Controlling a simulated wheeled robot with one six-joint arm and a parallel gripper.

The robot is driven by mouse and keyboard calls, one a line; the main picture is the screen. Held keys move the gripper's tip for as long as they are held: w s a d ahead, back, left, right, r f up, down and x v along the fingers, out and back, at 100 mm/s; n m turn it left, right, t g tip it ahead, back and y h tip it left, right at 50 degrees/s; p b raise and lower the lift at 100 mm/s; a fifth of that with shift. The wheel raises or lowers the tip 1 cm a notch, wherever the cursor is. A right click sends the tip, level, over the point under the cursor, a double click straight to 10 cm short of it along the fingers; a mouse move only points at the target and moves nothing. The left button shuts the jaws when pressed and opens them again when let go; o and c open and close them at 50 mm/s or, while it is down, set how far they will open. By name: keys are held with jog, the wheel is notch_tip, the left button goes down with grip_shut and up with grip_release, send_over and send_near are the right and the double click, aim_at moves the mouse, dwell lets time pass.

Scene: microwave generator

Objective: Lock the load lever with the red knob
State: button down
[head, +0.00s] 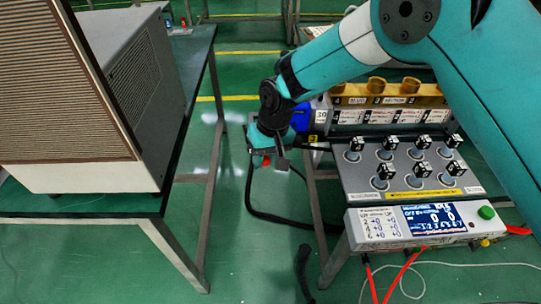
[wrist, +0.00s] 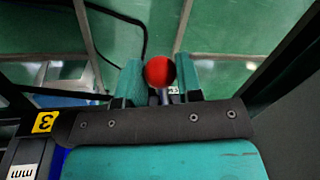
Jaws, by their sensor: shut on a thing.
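The red knob (wrist: 160,72) sits between the two teal fingers of my gripper (wrist: 161,84) in the wrist view. A short metal stem of the load lever (wrist: 165,97) shows just below the knob; the rest of the lever is hidden. My gripper is shut on the knob. In the head view my gripper (head: 268,156) is at the left end of the grey apparatus, and a little of the red knob (head: 266,161) shows at its tip. I cannot tell from these frames how far the lever is turned.
A panel with several black-topped switches (head: 420,169) and a control box with a display (head: 428,214) stand right of my gripper. A large beige-and-grey cabinet (head: 130,100) stands on a table at left. A black cable (head: 250,200) hangs below; green floor lies between the tables.

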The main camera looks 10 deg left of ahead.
jog(key=shift+a+r, duration=0.1)
jog(key=c, duration=0.8)
grip_release()
jog(key=d+r, duration=0.1)
jog(key=r, duration=0.4)
jog(key=w+d+r, duration=0.1)
jog(key=r, duration=0.5)
jog(key=d+r, duration=0.1)
jog(key=r, duration=0.5)
jog(key=shift+w, duration=0.3)
